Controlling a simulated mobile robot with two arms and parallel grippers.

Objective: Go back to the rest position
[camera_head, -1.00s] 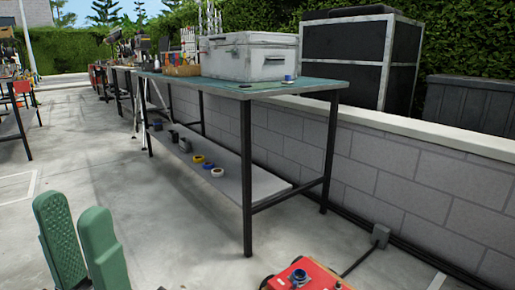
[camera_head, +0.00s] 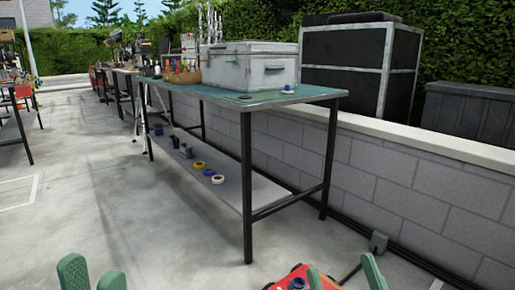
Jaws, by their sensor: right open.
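My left gripper (camera_head: 92,275) shows at the bottom left edge as two green fingertips with a gap between them. It is open and empty, above the concrete floor. My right gripper (camera_head: 344,276) shows at the bottom edge, right of the middle, as two green fingertips set wide apart. It is open, and I see nothing held between the tips. The lower parts of both grippers are cut off by the frame.
A red object (camera_head: 288,278) is by the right gripper, partly hidden. A workbench (camera_head: 222,99) carries a metal case (camera_head: 250,67); its lower shelf (camera_head: 250,190) holds tape rolls. A block wall (camera_head: 400,190) runs along the right. The floor (camera_head: 100,200) at left is clear.

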